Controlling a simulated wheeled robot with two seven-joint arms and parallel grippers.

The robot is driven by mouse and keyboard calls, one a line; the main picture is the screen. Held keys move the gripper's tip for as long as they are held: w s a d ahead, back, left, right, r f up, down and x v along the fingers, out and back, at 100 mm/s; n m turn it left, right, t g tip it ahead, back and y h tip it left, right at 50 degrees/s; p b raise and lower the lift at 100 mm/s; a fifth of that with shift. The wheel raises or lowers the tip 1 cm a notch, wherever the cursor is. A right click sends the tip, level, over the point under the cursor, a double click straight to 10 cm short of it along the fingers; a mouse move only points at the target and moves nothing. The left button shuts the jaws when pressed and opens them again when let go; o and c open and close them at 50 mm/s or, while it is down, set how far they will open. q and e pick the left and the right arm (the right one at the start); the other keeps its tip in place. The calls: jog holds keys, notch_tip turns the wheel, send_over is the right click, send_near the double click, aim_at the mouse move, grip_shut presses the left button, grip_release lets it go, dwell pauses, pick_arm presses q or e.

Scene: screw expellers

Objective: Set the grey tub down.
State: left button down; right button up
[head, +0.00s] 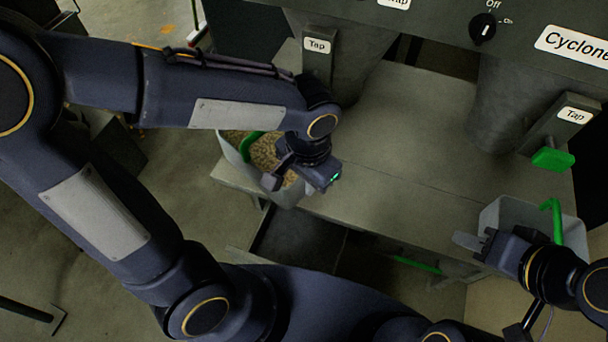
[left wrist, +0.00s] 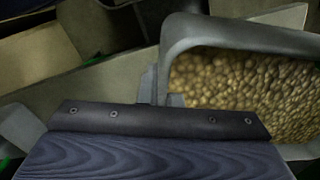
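A light grey tub (head: 231,158) full of tan granules (head: 264,152) is at the left end of the bench in the head view. A green piece (head: 248,146) shows at its rim. My left gripper (head: 287,178) is at the tub's near right rim. In the left wrist view the tub's rim (left wrist: 240,35) passes between the fingertips (left wrist: 161,95), and the gripper looks shut on it. The tub's underside is hidden, so I cannot tell whether it touches the bench. My right gripper (head: 474,243) is beside a second grey tub (head: 490,217); its finger opening is unclear.
The grey bench (head: 390,160) is clear between the tubs. Machine funnels (head: 340,60) with tap plates (head: 317,46) hang above it. A green tap handle (head: 552,160) is at right. A dark recess (head: 300,240) lies below the bench's front.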

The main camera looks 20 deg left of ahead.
pick_arm(q)
jog(key=w+a+f, duration=0.1)
jog(key=f, duration=0.1)
jog(key=w+a+f, duration=0.1)
jog(key=w+f, duration=0.3)
jog(key=shift+w+a+f+p, duration=0.15)
jog(key=shift+a+p, duration=0.2)
jog(key=shift+a, duration=0.05)
jog(key=shift+f, duration=1.6)
jog(key=c, duration=2)
grip_release()
jog(key=shift+f, duration=0.15)
jog(key=shift+c, duration=0.2)
jog(key=o, duration=0.4)
